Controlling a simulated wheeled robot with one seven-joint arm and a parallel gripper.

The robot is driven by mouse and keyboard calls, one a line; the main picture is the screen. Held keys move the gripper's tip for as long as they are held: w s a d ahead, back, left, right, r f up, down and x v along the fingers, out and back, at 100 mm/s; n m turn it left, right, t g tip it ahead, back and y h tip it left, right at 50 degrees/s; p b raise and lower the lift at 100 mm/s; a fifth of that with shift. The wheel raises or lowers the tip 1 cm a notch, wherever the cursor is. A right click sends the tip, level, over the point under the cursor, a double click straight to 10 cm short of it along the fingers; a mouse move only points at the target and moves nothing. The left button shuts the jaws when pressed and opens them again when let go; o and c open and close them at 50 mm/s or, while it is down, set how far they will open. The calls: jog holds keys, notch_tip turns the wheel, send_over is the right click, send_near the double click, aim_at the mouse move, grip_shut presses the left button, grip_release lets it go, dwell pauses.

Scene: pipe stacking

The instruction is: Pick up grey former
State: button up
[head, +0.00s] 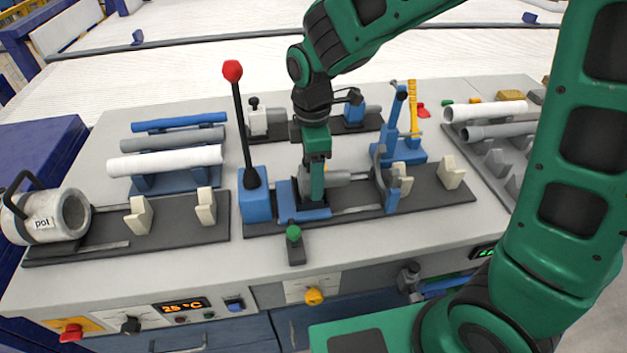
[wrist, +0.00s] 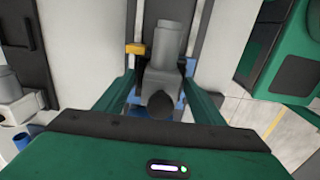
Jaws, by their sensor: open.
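The grey former (head: 340,178) lies at the middle station of the bench, with a blue block at its left and a blue upright bracket at its right. My gripper (head: 317,188) points down over the former's left part and hides some of it. In the wrist view, the grey former (wrist: 170,45) shows as a stepped cylinder with a dark round knob. My open gripper (wrist: 160,82) has one green finger on each side of the former's wide part. I cannot tell whether the fingers touch it.
A black lever with a red ball (head: 232,71) stands just left of my gripper. Blue, grey and white pipes lie on a rack (head: 150,185) at the left. A pot (head: 62,215) stands at the far left. More pipes (head: 490,110) lie at the right.

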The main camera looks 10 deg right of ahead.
jog(key=shift+f, duration=0.2)
jog(key=shift+r, duration=0.1)
jog(key=c, duration=1.5)
